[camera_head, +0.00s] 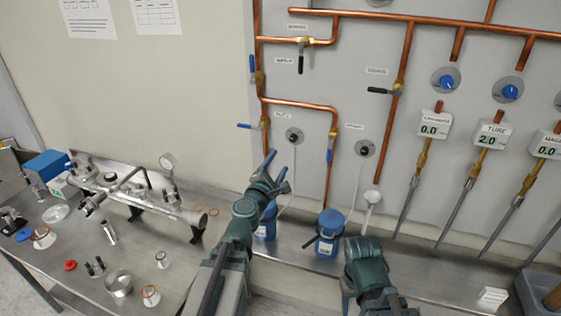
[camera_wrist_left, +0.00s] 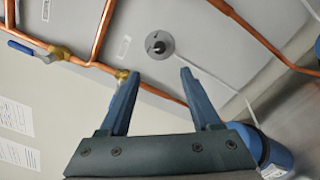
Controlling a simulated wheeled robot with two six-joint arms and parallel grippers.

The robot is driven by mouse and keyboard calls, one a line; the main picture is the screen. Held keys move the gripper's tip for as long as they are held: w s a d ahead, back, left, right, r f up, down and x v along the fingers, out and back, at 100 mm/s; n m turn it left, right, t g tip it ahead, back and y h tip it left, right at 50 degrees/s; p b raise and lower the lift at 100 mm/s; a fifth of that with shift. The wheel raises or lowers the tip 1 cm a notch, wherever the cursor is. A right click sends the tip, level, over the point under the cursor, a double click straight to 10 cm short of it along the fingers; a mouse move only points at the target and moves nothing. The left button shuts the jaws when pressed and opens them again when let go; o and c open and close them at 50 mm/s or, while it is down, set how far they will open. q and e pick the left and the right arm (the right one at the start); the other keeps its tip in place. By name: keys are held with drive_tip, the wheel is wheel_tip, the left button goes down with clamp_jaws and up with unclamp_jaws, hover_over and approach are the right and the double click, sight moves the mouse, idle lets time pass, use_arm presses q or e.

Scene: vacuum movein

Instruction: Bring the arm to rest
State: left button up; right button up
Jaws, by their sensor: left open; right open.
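My left gripper (camera_head: 279,163) is raised in front of the wall panel, left of the middle in the head view. Its two blue fingers (camera_wrist_left: 160,78) are apart in the left wrist view, with nothing between them. Beyond the fingertips is a round grey wall port (camera_wrist_left: 159,44) with a cable; contact is not visible. My right arm (camera_head: 368,268) shows at the bottom right of the middle, over the bench. Its gripper fingers cannot be seen.
Copper pipes (camera_head: 300,103) with valves run along the wall. Blue bottles (camera_head: 329,232) stand on the bench just right of my left arm. A metal vacuum assembly (camera_head: 135,195) and small parts lie on the left table (camera_head: 190,268). Gauges (camera_head: 491,135) hang at right.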

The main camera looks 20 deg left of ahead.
use_arm(q)
drive_tip(key=s+d+f+m+g+h, duration=0.2)
drive_tip(key=s+d+f+m+g, duration=0.15)
drive_tip(key=d+m, duration=0.3)
drive_tip(key=s+d+f+m+g+h, duration=0.3)
drive_tip(key=d+f+m, duration=0.25)
drive_tip(key=d, duration=0.25)
drive_tip(key=s+d+f+m+g+h, duration=0.2)
drive_tip(key=s+d+f+m+g, duration=0.15)
drive_tip(key=d+m, duration=0.35)
drive_tip(key=s+d+f+m+g+y, duration=0.2)
drive_tip(key=s+f+m+g+y, duration=0.15)
drive_tip(key=s+f, duration=0.25)
drive_tip(key=s+a+f+m+g+y, duration=0.3)
drive_tip(key=s+a+m+g+y, duration=0.2)
drive_tip(key=s, duration=0.4)
drive_tip(key=shift+a+f+m+y, duration=0.15)
drive_tip(key=shift+a+m+y, duration=0.25)
drive_tip(key=shift+a, duration=0.65)
drive_tip(key=shift+s, duration=0.1)
